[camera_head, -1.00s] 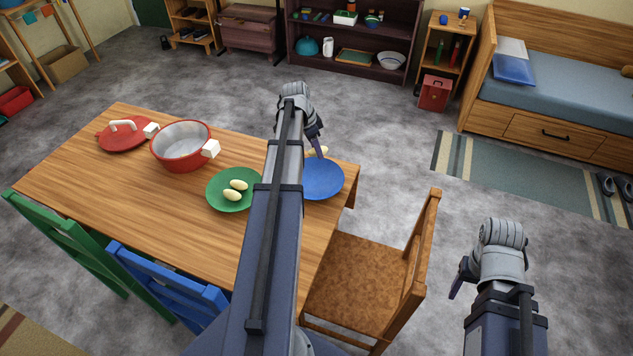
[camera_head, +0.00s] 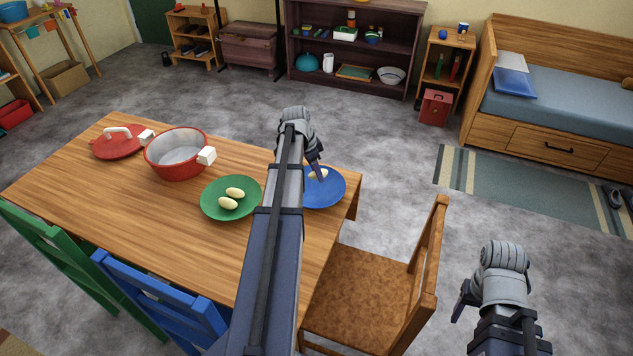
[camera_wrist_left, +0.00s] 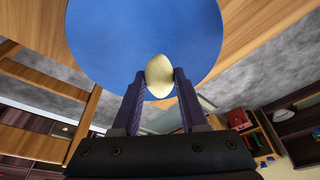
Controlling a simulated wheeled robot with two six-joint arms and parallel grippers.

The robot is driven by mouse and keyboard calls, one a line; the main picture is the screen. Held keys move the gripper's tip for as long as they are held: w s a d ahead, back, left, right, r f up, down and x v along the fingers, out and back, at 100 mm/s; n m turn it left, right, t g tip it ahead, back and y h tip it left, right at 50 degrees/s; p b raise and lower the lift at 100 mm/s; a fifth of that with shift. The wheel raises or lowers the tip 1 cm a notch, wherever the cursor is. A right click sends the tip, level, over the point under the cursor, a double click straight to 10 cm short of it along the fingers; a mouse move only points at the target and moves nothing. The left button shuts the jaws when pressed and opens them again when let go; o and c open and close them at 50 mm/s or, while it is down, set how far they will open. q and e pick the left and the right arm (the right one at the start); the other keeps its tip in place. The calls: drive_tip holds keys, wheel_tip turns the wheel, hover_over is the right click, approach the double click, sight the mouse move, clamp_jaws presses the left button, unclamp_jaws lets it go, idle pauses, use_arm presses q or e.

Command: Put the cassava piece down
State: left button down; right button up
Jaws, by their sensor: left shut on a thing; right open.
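My left gripper (camera_head: 317,174) is shut on a pale cassava piece (camera_head: 319,173) at the blue plate (camera_head: 327,193), on the table's right end. In the left wrist view, the cassava piece (camera_wrist_left: 159,76) sits between the two fingertips (camera_wrist_left: 159,85), with the blue plate (camera_wrist_left: 105,45) behind it. I cannot tell whether the piece touches the plate. Two other pale pieces (camera_head: 235,193) lie on the green plate (camera_head: 211,207). My right gripper (camera_head: 461,301) is open and empty, out over the floor at the lower right.
On the wooden table (camera_head: 130,215) stand a red pot (camera_head: 177,165) and its red lid (camera_head: 119,148), left of the green plate. A wooden chair (camera_head: 365,295) stands at the table's right end. Blue (camera_head: 165,290) and green (camera_head: 70,255) chairs line the near side.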

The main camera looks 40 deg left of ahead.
sight(316, 178)
use_arm(q)
drive_tip(key=shift+f+b, duration=1.4)
drive_tip(key=shift+f, duration=0.35)
drive_tip(key=shift+f, duration=0.1)
drive_tip(key=shift+c, duration=2.2)
unclamp_jaws()
drive_tip(key=p+v, duration=1.1)
drive_tip(key=v, duration=0.1)
drive_tip(key=shift+p, duration=0.3)
